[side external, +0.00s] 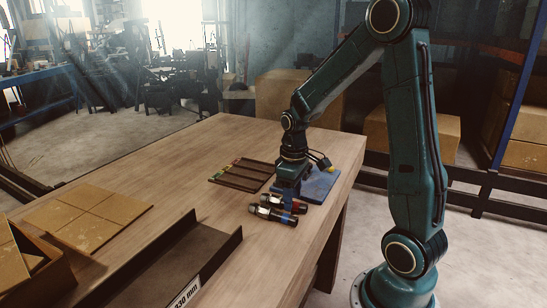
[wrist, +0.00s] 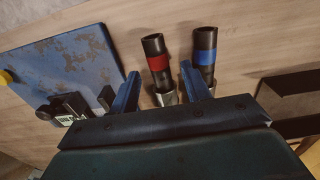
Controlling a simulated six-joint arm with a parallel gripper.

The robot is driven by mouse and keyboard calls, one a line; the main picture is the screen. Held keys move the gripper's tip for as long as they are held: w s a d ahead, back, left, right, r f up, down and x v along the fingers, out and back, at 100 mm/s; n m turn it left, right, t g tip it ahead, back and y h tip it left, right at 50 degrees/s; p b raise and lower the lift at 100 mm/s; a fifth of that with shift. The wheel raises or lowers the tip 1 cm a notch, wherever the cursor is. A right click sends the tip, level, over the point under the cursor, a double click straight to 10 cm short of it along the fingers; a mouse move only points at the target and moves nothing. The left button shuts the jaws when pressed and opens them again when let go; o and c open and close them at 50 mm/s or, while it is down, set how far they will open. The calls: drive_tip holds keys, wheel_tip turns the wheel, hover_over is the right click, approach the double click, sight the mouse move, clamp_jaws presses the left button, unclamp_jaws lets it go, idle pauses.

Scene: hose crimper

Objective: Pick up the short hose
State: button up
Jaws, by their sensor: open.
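Two dark hoses with metal ends lie side by side on the wooden table: a red-banded hose (side external: 292,203) and a blue-banded hose (side external: 268,214). I cannot tell which is the shorter. My gripper (side external: 288,205) is low over them, pointing down. In the wrist view my gripper (wrist: 158,80) is open, with its blue fingers on either side of the red-banded hose (wrist: 155,52). The blue-banded hose (wrist: 204,48) lies outside the right finger, close to it. The near ends of both hoses are hidden behind the gripper body. Contact with the fingers cannot be told.
A blue plate (side external: 319,184) lies just behind the hoses, with small dark parts near it in the wrist view. A dark slotted rack (side external: 240,174) lies to the left. A dark channel tray (side external: 165,265) stands in front. The table between is clear.

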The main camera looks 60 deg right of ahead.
drive_tip(key=shift+f, duration=0.95)
drive_tip(key=shift+c, duration=0.5)
clamp_jaws()
